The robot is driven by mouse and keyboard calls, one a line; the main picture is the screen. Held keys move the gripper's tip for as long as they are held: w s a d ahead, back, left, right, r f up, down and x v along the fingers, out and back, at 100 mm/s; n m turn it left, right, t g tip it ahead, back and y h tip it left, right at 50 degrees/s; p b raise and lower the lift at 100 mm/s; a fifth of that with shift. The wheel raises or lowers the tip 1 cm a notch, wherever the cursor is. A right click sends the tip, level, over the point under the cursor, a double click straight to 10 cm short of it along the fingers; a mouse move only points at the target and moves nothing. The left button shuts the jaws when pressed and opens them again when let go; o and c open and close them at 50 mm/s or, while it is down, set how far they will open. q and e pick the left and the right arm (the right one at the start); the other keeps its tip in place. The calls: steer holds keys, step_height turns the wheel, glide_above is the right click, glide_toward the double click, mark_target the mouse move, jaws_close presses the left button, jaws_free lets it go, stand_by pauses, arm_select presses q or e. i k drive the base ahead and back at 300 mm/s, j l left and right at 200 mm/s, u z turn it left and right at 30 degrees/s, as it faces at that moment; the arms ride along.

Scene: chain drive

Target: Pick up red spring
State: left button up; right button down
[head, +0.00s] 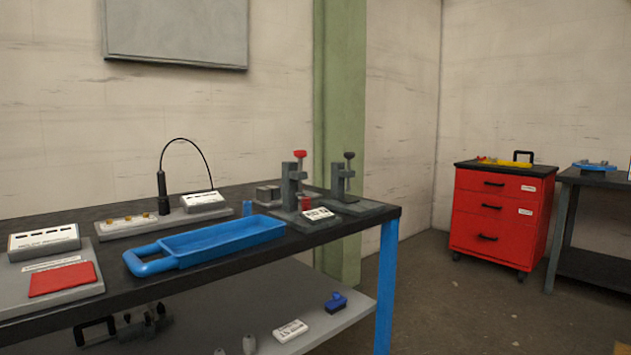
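I cannot clearly make out a red spring. A small red piece (305,203) sits low at the grey press with the red knob (290,187), at the right part of the black-topped bench (330,236). It is too small to tell whether it is a spring. A small blue upright piece (247,208) stands behind the blue tray (215,241). Neither of my grippers shows in the head view.
A second press with a dark knob (342,185) stands beside the first. A red pad (62,279) lies at the left on a grey plate. The bench has a lower shelf (205,325). A red drawer cabinet (493,218) stands at the right, with open floor before it.

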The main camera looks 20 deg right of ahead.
mark_target(305, 199)
steer(key=l+u, duration=0.1)
steer(key=u, duration=0.3)
steer(key=l+u, duration=0.15)
steer(key=u, duration=0.25)
steer(key=l+u, duration=0.3)
steer(key=l, duration=0.25)
steer(key=k+l+u, duration=0.1)
steer(key=l+u, duration=0.25)
steer(key=l, duration=0.2)
steer(key=k+l+u, duration=0.1)
steer(key=l, duration=0.3)
steer(key=k+l+u, duration=0.1)
steer(key=l, duration=0.25)
steer(key=k+l+u, duration=0.1)
steer(key=l, duration=0.25)
steer(key=k+l, duration=0.15)
steer(key=l, duration=0.2)
steer(key=k+l, duration=0.15)
steer(key=l, duration=0.2)
steer(key=k+l, duration=0.15)
steer(key=l, duration=0.2)
steer(key=k+l, duration=0.1)
steer(key=l, duration=0.25)
steer(key=k+l, duration=0.15)
steer(key=l, duration=0.2)
steer(key=k+l, duration=0.15)
steer(key=l, duration=0.2)
